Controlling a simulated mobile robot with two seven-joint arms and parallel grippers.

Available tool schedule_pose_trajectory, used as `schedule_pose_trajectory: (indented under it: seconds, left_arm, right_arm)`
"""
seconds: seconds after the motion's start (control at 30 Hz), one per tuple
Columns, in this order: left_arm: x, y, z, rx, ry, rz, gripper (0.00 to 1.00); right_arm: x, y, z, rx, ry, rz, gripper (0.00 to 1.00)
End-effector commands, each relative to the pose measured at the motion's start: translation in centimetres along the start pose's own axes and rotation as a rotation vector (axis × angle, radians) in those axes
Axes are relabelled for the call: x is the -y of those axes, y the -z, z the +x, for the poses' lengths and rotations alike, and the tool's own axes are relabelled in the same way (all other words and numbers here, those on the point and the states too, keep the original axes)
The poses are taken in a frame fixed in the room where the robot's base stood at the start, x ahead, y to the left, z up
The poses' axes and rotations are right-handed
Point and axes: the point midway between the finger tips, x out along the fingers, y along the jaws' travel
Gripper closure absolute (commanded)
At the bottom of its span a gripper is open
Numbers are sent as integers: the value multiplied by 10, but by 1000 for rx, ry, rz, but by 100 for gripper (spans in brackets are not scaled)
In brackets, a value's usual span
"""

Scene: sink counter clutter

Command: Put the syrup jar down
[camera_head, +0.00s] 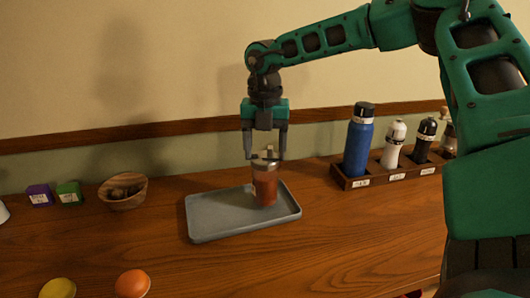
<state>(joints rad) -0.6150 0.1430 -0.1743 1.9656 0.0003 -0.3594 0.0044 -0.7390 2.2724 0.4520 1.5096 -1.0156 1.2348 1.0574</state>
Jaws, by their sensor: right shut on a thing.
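The syrup jar (265,186) is a reddish-brown jar with a light metallic lid. It is upright over the right part of a grey tray (215,222). My right gripper (265,157) comes down from above and is shut on the jar's top. The jar's base appears at the tray's surface, but I cannot tell whether it touches. My left gripper is not in view.
A wooden rack (349,181) at the right holds a blue bottle (358,146), a white shaker (393,147), a black one (424,139) and another container. A wooden bowl (124,198), purple box (41,195) and green box (69,193) stand left. The tray's left part is clear.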

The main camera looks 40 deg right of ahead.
Motion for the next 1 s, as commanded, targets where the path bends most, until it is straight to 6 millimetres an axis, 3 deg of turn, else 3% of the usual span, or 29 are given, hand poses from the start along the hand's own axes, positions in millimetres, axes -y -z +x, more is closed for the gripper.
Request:
schedule_pose_trajectory:
  seconds: [0.1,0.4,0.43,0.7,1.0]
  left_arm:
    - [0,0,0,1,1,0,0]
    - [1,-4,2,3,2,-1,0]
    - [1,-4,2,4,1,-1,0]
    - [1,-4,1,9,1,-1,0]
    - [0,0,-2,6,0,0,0]
  right_arm:
    - [-1,0,11,1,-2,-1,100]
    - [-1,0,14,2,-2,0,100]
    - [0,0,15,1,-1,0,32]
    - [0,0,13,0,-1,0,7]
    - [0,0,10,0,-1,0,7]
